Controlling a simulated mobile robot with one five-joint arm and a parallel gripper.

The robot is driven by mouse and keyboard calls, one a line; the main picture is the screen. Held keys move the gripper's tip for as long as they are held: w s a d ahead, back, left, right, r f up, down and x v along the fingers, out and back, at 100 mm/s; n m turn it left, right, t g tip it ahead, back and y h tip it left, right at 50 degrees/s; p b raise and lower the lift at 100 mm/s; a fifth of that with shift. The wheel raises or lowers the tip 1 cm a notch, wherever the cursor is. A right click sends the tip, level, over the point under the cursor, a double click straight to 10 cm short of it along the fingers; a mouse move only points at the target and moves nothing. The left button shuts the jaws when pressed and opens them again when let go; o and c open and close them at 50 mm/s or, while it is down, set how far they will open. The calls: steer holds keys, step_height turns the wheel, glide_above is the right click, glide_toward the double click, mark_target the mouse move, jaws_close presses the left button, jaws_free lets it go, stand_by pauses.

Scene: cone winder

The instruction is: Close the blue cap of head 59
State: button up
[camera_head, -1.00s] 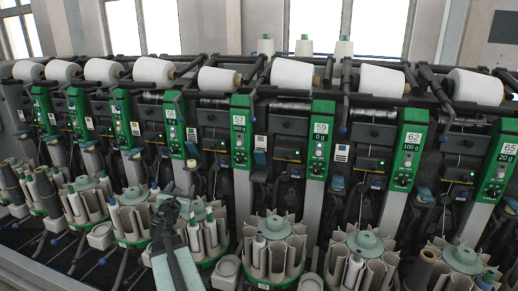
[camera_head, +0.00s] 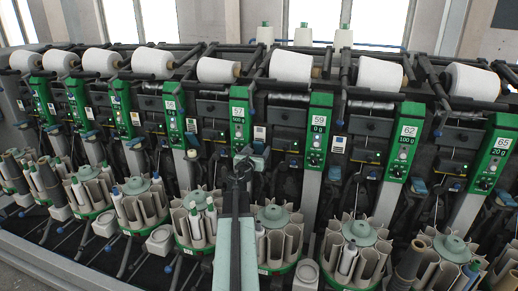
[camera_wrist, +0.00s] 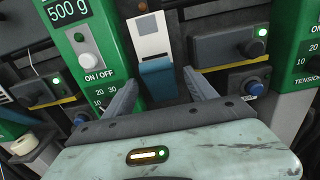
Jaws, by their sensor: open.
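The green panel numbered 59 (camera_head: 318,130) reads 0 g and stands right of centre in the head view. Between it and panel 57 (camera_head: 239,112) is a blue cap (camera_head: 258,147) below a pale card; I cannot tell for certain which head it belongs to. In the wrist view this blue cap (camera_wrist: 157,80) hangs under the white card, between my fingers. My gripper (camera_wrist: 160,90) is open, one finger on each side of it, with no clear contact. In the head view my gripper (camera_head: 243,158) is partly hidden by my arm. Another blue cap (camera_head: 334,173) sits right of panel 59.
Dark boxes with knobs (camera_wrist: 228,47) lie right of the cap in the wrist view. The 500 g panel (camera_wrist: 90,40) is close on its left. Yarn magazines (camera_head: 275,220) stand low in front, and white cones (camera_head: 291,66) line the top.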

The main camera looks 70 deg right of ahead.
steer(key=shift+d, duration=1.15)
jaws_close()
steer(key=shift+a, duration=0.25)
steer(key=shift+d, duration=0.15)
steer(key=shift+f, duration=0.1)
